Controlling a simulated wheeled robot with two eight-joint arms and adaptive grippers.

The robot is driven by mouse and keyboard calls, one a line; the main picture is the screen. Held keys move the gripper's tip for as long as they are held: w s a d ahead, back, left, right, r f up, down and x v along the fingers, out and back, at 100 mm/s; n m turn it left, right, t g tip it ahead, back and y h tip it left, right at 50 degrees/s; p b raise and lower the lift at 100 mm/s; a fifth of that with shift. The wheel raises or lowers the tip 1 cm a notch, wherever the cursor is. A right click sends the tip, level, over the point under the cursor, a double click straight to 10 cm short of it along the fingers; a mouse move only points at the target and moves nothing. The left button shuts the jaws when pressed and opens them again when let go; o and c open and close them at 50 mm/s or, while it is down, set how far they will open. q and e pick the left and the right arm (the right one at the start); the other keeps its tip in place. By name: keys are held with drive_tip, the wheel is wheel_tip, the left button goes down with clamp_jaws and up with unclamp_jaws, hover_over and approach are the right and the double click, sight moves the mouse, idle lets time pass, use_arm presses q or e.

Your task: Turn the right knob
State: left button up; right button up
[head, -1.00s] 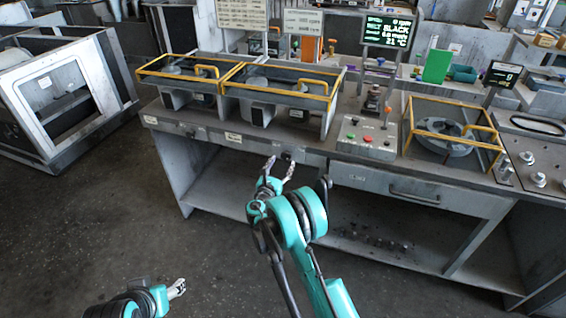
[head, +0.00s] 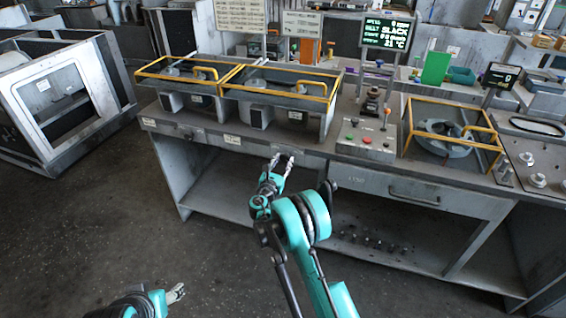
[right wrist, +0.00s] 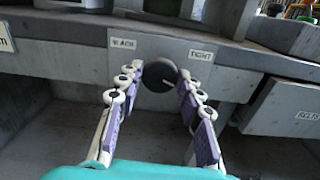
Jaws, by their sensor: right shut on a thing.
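The right knob (right wrist: 158,77) is a dark round knob on the bench front, with a pale pointer mark on its right side. Labels beside it read "SLACK" (right wrist: 123,43) on the left and "TIGHT" (right wrist: 200,55) on the right. My right gripper (right wrist: 158,68) is shut on the knob, one fingertip at each side; it also shows in the head view (head: 282,158), where it hides most of the knob. Another small knob (head: 189,136) is further left on the bench front. My left gripper (head: 176,292) hangs low, away from the bench; its finger state is unclear.
Above are yellow-railed guards (head: 276,84) on the bench and a control box (head: 366,143) with buttons. A status screen (head: 388,33) shows a belt line reading "SLACK". A drawer (head: 414,196) is to the right. The floor in front is clear.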

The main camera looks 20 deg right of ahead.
drive_tip(key=shift+m, duration=0.3)
drive_tip(key=m, duration=0.2)
drive_tip(key=shift+m, duration=2.2)
drive_tip(key=o, duration=1.2)
drive_tip(key=shift+c, duration=0.2)
